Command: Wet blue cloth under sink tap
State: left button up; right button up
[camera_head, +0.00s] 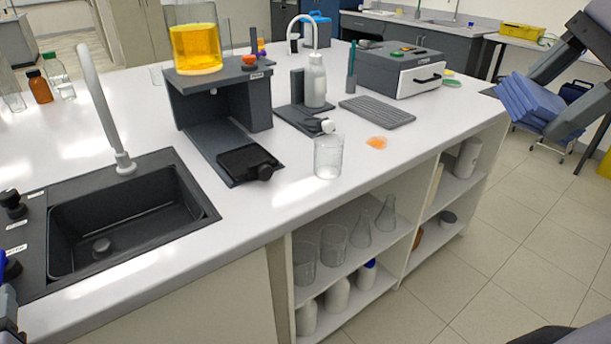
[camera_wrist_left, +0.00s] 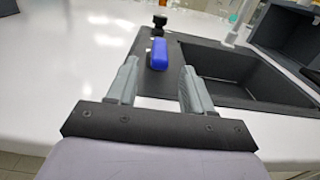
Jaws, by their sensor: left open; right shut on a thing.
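The blue cloth (camera_head: 528,98), a folded stack, is held between the fingers of my right gripper (camera_head: 546,102) at the far right of the head view, off the counter's end. The dark sink (camera_head: 130,218) is at the lower left, with the pale curved tap (camera_head: 97,105) behind it. No water stream shows from the tap. My left gripper (camera_wrist_left: 159,66) is open and empty in the left wrist view. A blue knob (camera_wrist_left: 158,53) appears between and beyond its fingers, beside the sink (camera_wrist_left: 245,85). I cannot tell whether they touch it.
A dark stand with a beaker of yellow liquid (camera_head: 195,48) is right of the sink. An empty glass beaker (camera_head: 328,157) stands near the counter's front edge, beside an orange spill (camera_head: 377,143). A grey box (camera_head: 400,70) is farther back. Open shelves hold glassware below.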

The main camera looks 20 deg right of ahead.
pick_arm(q)
jog(key=x, duration=0.7)
jog(key=shift+w, duration=0.15)
jog(key=shift+c, duration=0.3)
grip_shut()
